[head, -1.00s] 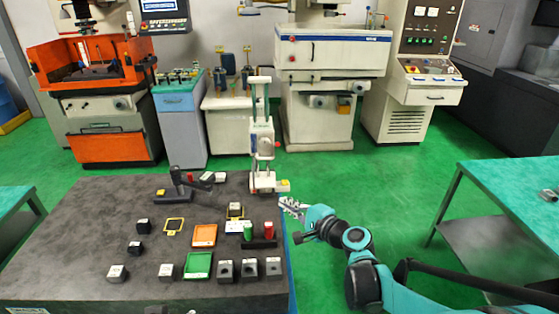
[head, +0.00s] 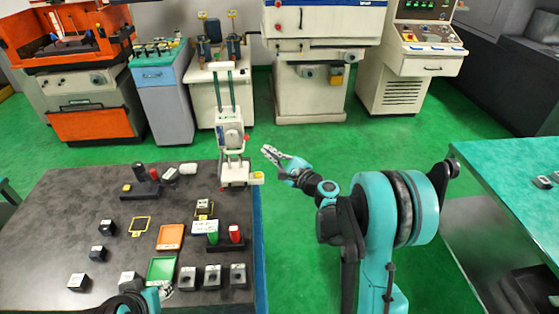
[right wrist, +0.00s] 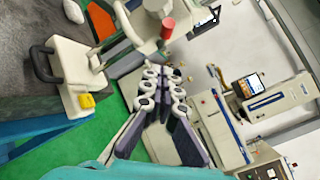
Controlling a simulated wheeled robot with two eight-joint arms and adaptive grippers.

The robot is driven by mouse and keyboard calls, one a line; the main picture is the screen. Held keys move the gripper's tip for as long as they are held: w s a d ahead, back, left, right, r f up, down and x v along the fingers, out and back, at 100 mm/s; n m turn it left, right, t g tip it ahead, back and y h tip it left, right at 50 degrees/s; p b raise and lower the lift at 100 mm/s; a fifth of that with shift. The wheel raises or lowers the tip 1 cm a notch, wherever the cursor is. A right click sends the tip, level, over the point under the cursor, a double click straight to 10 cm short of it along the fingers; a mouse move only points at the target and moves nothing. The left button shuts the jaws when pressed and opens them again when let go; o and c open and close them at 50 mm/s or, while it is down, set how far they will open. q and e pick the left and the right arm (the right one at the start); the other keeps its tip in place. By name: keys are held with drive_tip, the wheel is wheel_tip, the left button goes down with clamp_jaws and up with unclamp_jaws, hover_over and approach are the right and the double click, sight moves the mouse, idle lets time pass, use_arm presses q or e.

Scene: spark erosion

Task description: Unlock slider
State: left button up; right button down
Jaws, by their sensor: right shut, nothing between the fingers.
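A white upright gauge stand (head: 231,135) stands at the back right corner of the dark table (head: 60,225). Its sliding carriage sits on two vertical rods and carries a red knob (head: 247,137), also seen in the right wrist view (right wrist: 167,28). A yellow block (head: 257,178) sits at its base. My right gripper (head: 267,151) is shut and empty, to the right of the stand and apart from it.
Orange (head: 171,236) and green (head: 161,269) trays, several dark blocks and a holder with a green and a red piece (head: 235,233) lie on the table. A green-topped bench (head: 510,180) stands at the right. Floor between is clear.

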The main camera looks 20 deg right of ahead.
sight(246, 137)
drive_tip(key=shift+w+a+r, duration=0.35)
drive_tip(key=shift+w+a, duration=0.1)
drive_tip(key=shift+a, duration=0.15)
drive_tip(key=shift+w+a+r, duration=0.35)
drive_tip(key=shift+w+a, duration=0.1)
drive_tip(key=shift+a, duration=0.2)
drive_tip(key=shift+w+a+r, duration=0.35)
drive_tip(key=shift+w+a, duration=0.1)
drive_tip(key=shift+a, duration=0.15)
drive_tip(key=shift+r+m+g+p, duration=0.4)
drive_tip(key=shift+r+g+p, duration=0.1)
drive_tip(key=shift+p, duration=0.3)
drive_tip(key=r+m+g+p, duration=0.1)
drive_tip(key=p, duration=0.1)
drive_tip(key=w+r+m+g+h+p, duration=0.1)
drive_tip(key=g+p, duration=0.1)
drive_tip(key=w+r+g+p, duration=0.1)
drive_tip(key=g+p, duration=0.1)
drive_tip(key=shift+w+d+r+m+p, duration=0.2)
drive_tip(key=shift+d+m+p, duration=0.1)
drive_tip(key=shift+m, duration=0.1)
drive_tip(key=shift+w+r, duration=0.1)
drive_tip(key=shift+w, duration=0.05)
drive_tip(key=shift+r, duration=0.1)
